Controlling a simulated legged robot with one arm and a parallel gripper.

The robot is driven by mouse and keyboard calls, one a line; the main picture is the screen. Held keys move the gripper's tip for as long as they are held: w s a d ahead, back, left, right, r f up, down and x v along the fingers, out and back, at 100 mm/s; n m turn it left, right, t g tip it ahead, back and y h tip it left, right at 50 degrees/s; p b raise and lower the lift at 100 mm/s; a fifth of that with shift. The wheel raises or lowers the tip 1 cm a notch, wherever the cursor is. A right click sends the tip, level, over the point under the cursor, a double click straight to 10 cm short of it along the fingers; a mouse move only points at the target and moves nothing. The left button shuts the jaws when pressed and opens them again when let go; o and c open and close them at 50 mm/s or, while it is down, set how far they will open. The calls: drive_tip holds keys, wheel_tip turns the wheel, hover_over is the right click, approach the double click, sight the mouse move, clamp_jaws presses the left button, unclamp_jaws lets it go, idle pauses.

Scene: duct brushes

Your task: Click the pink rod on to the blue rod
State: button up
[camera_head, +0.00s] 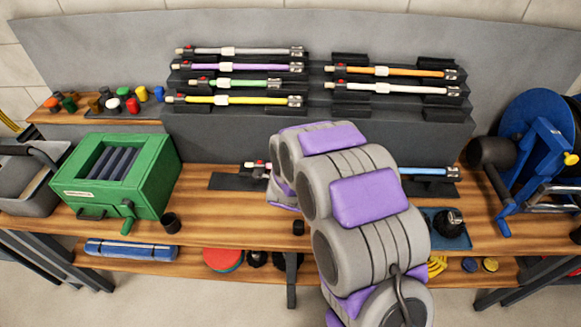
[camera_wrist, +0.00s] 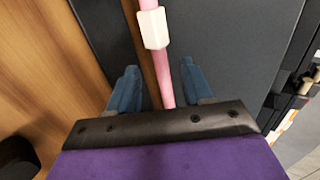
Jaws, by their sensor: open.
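The pink rod (camera_wrist: 163,75) shows in the wrist view, with a white collar (camera_wrist: 153,29) on it. My gripper (camera_wrist: 158,80) is open, its two blue fingers on either side of the pink rod with a gap to each. In the head view, a rod's left end (camera_head: 249,164) with a black fitting shows on the bench stand, left of my arm. The blue rod (camera_head: 424,171) lies on the stand to the right of my arm, its dark end fitting at the right. My arm hides my gripper and the middle of the stand there, including where the rods face each other.
A stepped dark rack (camera_head: 310,130) behind holds several coloured rods. A green box (camera_head: 115,172) stands at left, with a small black cup (camera_head: 170,222) near it. A blue tray (camera_head: 441,238) with a dark object and a blue reel (camera_head: 537,130) are at right.

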drive_tip(key=v, duration=1.3)
drive_tip(key=s+d+r+n+g, duration=0.3)
drive_tip(key=s+d+n+g, duration=0.1)
drive_tip(key=s, duration=0.8)
drive_tip(key=s+d+r+n+g, duration=0.3)
drive_tip(key=s+d+n, duration=0.3)
drive_tip(key=s, duration=0.5)
drive_tip(key=s+d+r+n+g, duration=0.4)
drive_tip(key=s+n, duration=0.4)
drive_tip(key=s, duration=0.4)
drive_tip(key=shift+s+d+g, duration=0.3)
drive_tip(key=shift+d+g, duration=0.45)
drive_tip(key=shift+g, duration=0.25)
